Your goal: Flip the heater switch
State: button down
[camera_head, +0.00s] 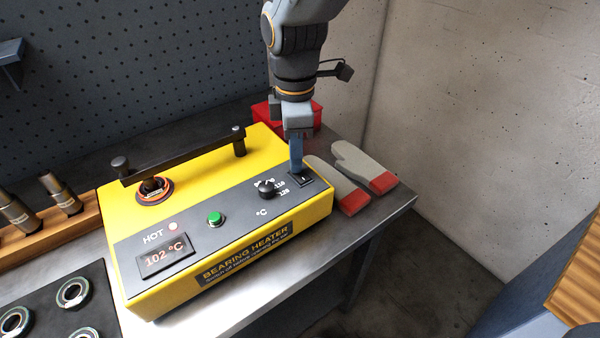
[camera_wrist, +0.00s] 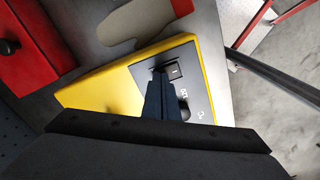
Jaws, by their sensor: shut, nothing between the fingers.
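The yellow bearing heater (camera_head: 220,220) stands on the bench, its display reading 102 °C beside the word HOT. Its black rocker switch (camera_head: 303,181) is at the right end of the dark panel, and it also shows in the wrist view (camera_wrist: 174,72). My gripper (camera_head: 296,170) is shut and empty, pointing down, with its blue fingertips at the switch. In the wrist view the fingertips (camera_wrist: 158,75) cover part of the switch. I cannot tell whether they touch it. The black temperature knob (camera_head: 266,187) is just left of the switch.
A dark bar handle (camera_head: 185,157) spans the heater's top, near a bearing (camera_head: 153,189). Grey and red gloves (camera_head: 350,170) lie right of the heater. A red box (camera_head: 270,113) is behind. A green button (camera_head: 215,218) is on the panel. Several bearings lie on a dark mat (camera_head: 50,285).

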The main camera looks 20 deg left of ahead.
jog(key=shift+f, duration=0.2)
jog(key=shift+r, duration=0.1)
notch_tip(320, 180, up, 7)
jog(key=p, duration=0.5)
jog(key=shift+p, duration=0.35)
dwell(0.4)
jog(key=s+d+f+m+b, duration=0.1)
jog(key=d+f+m, duration=0.1)
jog(key=d+m, duration=0.5)
jog(key=s+d+f+m+t+b, duration=0.1)
jog(key=d+f+m, duration=0.2)
jog(key=d+m, duration=0.4)
jog(key=s+d+f+m+b, duration=0.1)
jog(key=d+f+m, duration=0.2)
jog(key=d+m, duration=0.5)
jog(key=d, duration=1.1)
jog(key=shift+d+b, duration=0.25)
jog(key=shift+b, duration=0.15)
